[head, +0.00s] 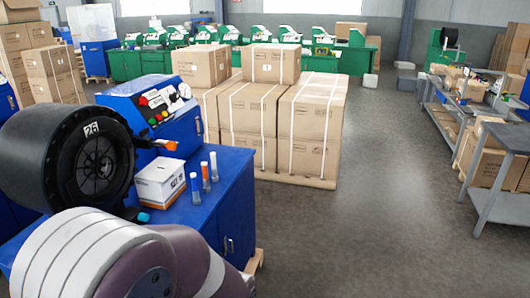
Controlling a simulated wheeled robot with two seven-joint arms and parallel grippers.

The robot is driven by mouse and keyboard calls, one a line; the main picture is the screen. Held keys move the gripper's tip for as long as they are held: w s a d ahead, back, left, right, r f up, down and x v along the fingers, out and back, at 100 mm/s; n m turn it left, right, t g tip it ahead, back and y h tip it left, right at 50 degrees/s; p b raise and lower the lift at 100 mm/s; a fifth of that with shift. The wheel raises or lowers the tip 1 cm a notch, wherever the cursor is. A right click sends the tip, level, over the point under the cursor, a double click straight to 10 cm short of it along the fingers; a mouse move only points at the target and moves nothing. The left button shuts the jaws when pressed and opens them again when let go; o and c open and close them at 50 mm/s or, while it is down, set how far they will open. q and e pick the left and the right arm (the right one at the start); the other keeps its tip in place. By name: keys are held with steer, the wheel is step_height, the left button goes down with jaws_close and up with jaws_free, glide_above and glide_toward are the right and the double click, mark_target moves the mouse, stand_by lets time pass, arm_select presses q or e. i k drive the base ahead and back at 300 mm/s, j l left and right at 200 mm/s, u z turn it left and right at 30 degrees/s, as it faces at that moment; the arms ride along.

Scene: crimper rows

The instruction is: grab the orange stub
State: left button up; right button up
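The orange stub (205,175) stands upright on the blue cabinet (236,190) at the left of the head view. It is a small, slim cylinder in the middle of a short row. A pale stub with a blue lower part (194,188) stands to its near left. Another pale stub with a blue lower part (214,167) stands to its far right. The three stubs appear close together but apart. Neither of my grippers shows in the head view. A large grey and purple rounded part, seemingly my arm, fills the lower left and hides the cabinet's near part.
A white box (161,184) stands left of the stubs. Behind it is a blue crimper control box (160,110) with a black round head (70,155). Stacked cartons (270,125) stand beyond the cabinet. Grey shelving (495,195) is at right; the floor (385,210) between is clear.

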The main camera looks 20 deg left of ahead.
mark_target(206, 188)
steer(key=i+l+u, duration=0.1)
steer(key=i, duration=1.7)
